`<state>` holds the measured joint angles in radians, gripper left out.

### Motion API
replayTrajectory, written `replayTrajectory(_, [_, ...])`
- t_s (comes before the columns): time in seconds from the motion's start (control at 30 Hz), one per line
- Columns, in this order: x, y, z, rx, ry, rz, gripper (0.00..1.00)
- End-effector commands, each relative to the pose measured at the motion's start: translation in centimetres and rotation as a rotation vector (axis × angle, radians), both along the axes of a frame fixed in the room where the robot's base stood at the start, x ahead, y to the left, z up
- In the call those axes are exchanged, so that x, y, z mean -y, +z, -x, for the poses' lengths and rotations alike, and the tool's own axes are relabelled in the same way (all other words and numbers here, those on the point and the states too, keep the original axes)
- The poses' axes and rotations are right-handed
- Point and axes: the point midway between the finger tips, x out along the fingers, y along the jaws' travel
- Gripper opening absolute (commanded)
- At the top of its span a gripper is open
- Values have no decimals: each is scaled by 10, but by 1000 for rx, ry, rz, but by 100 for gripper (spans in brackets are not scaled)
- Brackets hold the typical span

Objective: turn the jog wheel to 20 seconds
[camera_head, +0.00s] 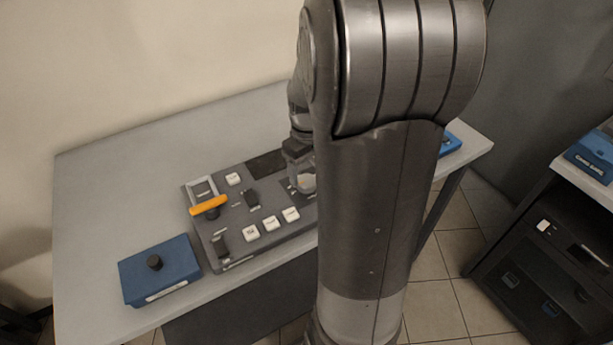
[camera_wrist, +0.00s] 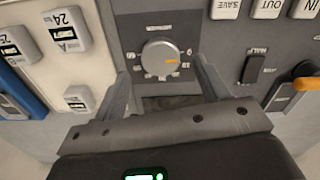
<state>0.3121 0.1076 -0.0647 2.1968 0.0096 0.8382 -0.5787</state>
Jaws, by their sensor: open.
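In the wrist view the jog wheel (camera_wrist: 160,57) is a round silver knob with an orange mark on its right part. Printed marks ring it, too small to read surely. My gripper (camera_wrist: 162,82) is open, with one finger to the left of the wheel and one to the right. Gaps show between the wheel and both fingers, and nothing is held. In the head view my gripper (camera_head: 299,158) is over the right part of the grey console (camera_head: 232,267), and my arm hides much of that area.
An orange-handled lever (camera_head: 208,206) rises from the console's left part, near white buttons (camera_head: 270,223) and a black switch (camera_head: 252,198). A blue box with a black knob (camera_head: 160,271) stands to the left. The table (camera_head: 100,190) is bare behind that box.

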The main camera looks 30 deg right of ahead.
Motion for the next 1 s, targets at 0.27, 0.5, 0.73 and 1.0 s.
replayTrajectory(0.27, [0,-35,0,0,-1,0,68])
replayTrajectory(0.5, [0,-39,0,1,0,1,68])
replayTrajectory(0.73, [0,-38,0,1,0,1,58])
replayTrajectory(1.0, [0,-38,0,1,0,1,36])
